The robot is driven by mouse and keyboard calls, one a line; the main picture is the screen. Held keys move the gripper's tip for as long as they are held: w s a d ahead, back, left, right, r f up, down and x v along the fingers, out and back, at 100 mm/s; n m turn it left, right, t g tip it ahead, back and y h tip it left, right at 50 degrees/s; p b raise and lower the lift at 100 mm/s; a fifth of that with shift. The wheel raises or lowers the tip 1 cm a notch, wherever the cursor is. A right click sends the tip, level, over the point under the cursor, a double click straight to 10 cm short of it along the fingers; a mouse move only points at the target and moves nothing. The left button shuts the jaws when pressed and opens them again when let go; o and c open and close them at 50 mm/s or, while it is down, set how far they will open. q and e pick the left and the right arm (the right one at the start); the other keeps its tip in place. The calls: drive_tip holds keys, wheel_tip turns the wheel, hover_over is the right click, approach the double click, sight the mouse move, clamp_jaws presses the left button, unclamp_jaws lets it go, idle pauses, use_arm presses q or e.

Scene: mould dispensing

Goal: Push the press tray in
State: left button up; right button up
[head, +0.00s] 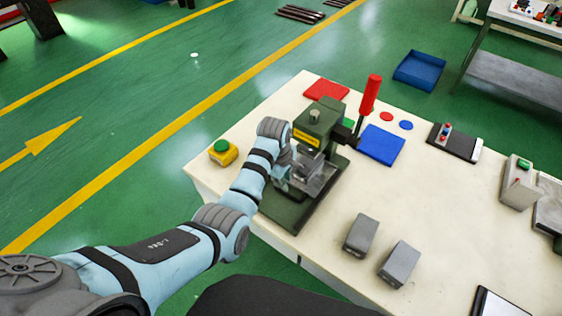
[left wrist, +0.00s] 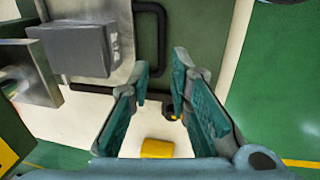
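The green press (head: 322,128) with a red lever handle (head: 371,94) stands at the left part of the white table. Its metal press tray (head: 318,183) sits low at the front of the press, partly hidden by my arm. In the left wrist view the silver tray (left wrist: 112,12) carries a grey block (left wrist: 75,50). A black loop handle (left wrist: 160,30) sticks out at the tray's side. My left gripper (left wrist: 162,60) has its two teal fingers apart, with the handle's bar showing between the tips; I cannot tell whether they touch. My right gripper is out of view.
A yellow box with a green button (head: 223,152) sits at the table's left corner. Two grey blocks (head: 361,235) (head: 399,264) stand right of the press. Red (head: 326,90) and blue (head: 381,145) squares lie behind and beside it.

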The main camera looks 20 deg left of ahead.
use_arm(q)
wheel_tip(320, 180, up, 8)
drive_tip(key=s, duration=0.1)
drive_tip(key=shift+s+a+r, duration=0.15)
drive_tip(key=shift+s+a, duration=0.1)
idle(0.4)
